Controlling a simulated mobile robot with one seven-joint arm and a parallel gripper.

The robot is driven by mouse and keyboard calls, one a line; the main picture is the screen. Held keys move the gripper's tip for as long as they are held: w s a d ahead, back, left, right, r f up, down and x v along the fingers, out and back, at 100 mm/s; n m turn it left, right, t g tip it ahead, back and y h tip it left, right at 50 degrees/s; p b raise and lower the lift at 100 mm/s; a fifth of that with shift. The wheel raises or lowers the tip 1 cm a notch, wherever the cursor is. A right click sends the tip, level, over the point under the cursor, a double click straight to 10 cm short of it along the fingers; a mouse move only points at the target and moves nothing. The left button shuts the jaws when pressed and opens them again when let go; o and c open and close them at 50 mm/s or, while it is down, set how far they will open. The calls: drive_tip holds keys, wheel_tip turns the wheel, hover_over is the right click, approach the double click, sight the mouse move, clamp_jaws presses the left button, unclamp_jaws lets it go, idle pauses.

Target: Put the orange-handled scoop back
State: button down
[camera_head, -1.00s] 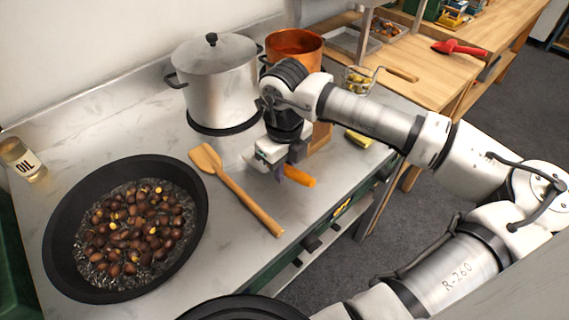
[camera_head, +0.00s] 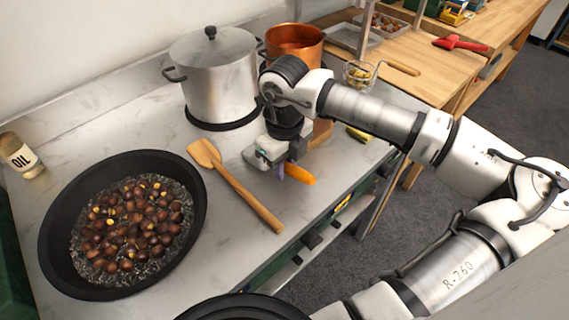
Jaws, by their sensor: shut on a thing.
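An orange handle (camera_head: 300,174) shows at the jaws of my gripper (camera_head: 284,168), above the grey counter to the right of the wooden spatula. My gripper points down and is shut on the orange-handled scoop. The rest of the scoop is hidden behind the gripper and wrist, so I cannot tell whether it touches the counter.
A black pan of chestnuts (camera_head: 62,247) is at the left, with a wooden spatula (camera_head: 236,186) beside it. A lidded steel pot (camera_head: 216,80) and a copper pot (camera_head: 296,44) stand behind. A wire-basket skimmer (camera_head: 358,75) and red-handled tool (camera_head: 461,47) lie farther right.

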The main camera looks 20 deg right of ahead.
drive_tip(key=shift+f, duration=0.2)
drive_tip(key=c, duration=1.2)
unclamp_jaws()
